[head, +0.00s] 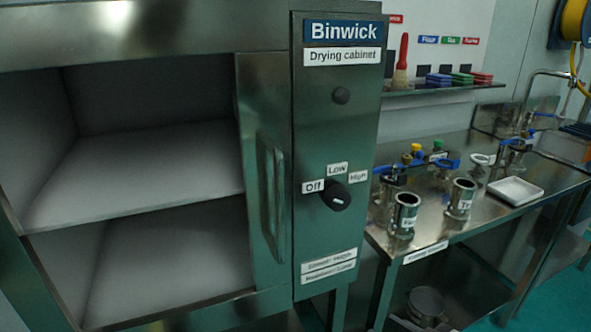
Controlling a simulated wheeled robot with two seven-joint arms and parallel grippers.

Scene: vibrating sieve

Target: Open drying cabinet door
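The drying cabinet (110,318) fills the left half of the head view, with its grey inside and a shelf (140,170) showing through a wide opening. The metal door (248,110) shows as a narrow panel at the right side of this opening, beside the control panel. Its upright bar handle (271,195) is on that panel. The door stands open and nothing touches the handle. The visible part of the cabinet's inside is empty. Neither of my grippers is in view.
The control panel (318,235) carries a black knob (335,195) with Off, Low and High labels. To the right, a steel table (470,240) holds several metal cups and a white tray (515,190). A wall shelf (440,90) holds a red-handled brush (402,62).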

